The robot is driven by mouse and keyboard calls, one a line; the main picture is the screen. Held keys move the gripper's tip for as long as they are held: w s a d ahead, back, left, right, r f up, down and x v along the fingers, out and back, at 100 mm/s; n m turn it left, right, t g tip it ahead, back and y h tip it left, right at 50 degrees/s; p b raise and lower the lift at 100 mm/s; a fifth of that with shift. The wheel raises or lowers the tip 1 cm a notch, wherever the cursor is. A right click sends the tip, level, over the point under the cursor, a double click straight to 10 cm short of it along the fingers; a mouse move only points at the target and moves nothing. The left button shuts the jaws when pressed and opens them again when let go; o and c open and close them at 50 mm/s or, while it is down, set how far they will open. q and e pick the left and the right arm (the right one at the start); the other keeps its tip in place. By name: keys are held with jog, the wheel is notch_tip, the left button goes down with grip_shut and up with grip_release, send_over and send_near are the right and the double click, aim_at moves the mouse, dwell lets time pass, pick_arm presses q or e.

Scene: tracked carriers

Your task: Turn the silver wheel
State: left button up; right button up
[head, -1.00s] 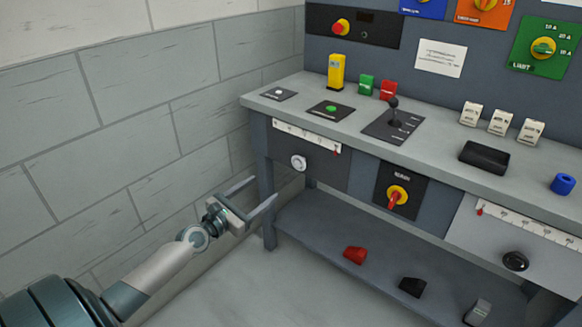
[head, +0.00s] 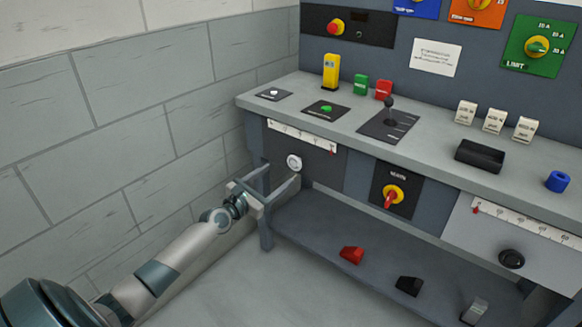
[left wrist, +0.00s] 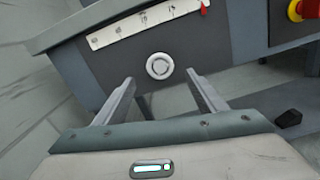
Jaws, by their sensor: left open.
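The silver wheel (head: 294,162) is a small round knob on the dark front panel at the left end of the bench, below a white scale strip. It also shows in the left wrist view (left wrist: 159,66), just beyond and between my fingertips. My left gripper (head: 281,174) is open and empty, its two fingers pointing at the panel a short way in front of the wheel. In the left wrist view the left gripper (left wrist: 160,82) has a finger on each side of the wheel in the picture, apart from it. My right gripper is in neither view.
The white scale (head: 303,135) with a red pointer sits above the wheel. A yellow-and-red rotary switch (head: 393,196) is to the right. A bench leg (head: 264,215) stands close beside my gripper. A lower shelf (head: 320,235) holds red, black and grey pieces. The wall is at left.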

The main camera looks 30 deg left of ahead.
aim_at(293, 164)
pick_arm(q)
jog(key=w, duration=0.2)
jog(key=w+b, duration=0.1)
jog(key=w, duration=0.4)
jog(key=shift+d+f+b, duration=0.1)
jog(key=shift+d+b, duration=0.15)
jog(key=shift+b, duration=0.1)
jog(key=shift+w, duration=0.75)
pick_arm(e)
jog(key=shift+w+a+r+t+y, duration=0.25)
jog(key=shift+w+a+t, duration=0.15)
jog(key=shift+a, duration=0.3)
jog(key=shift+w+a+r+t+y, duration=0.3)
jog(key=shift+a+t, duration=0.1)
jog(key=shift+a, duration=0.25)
pick_arm(q)
jog(key=c, duration=0.9)
jog(key=shift+c, duration=0.7)
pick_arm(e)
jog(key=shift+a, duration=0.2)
